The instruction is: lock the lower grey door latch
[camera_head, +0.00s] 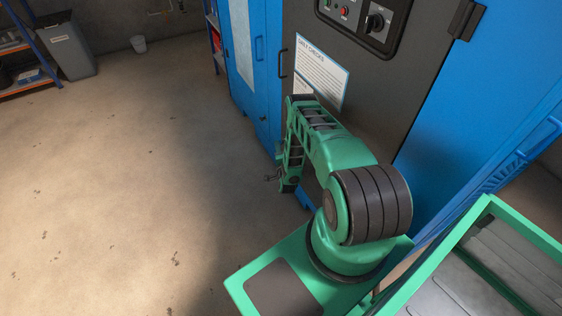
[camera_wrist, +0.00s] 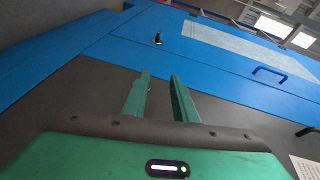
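The grey door (camera_head: 371,93) is a tall dark panel between blue panels; it also fills the middle of the wrist view (camera_wrist: 95,95). A small black latch-like piece (camera_wrist: 158,39) sticks out from the blue surface beyond my fingers; I cannot tell for certain whether it is the lower latch. My gripper (camera_wrist: 160,78) has its two green fingers apart with nothing between them, and it is apart from that piece. In the head view my arm hides the lower part of the grey door, and my fingers cannot be made out clearly.
A dark handle (camera_head: 282,63) is on the grey door's left edge, near a notice sheet (camera_head: 321,74). A control panel (camera_head: 363,20) is above. A blue handle (camera_wrist: 270,73) is on the neighbouring blue door. A grey bin (camera_head: 67,50) stands far left; the floor (camera_head: 110,170) is clear.

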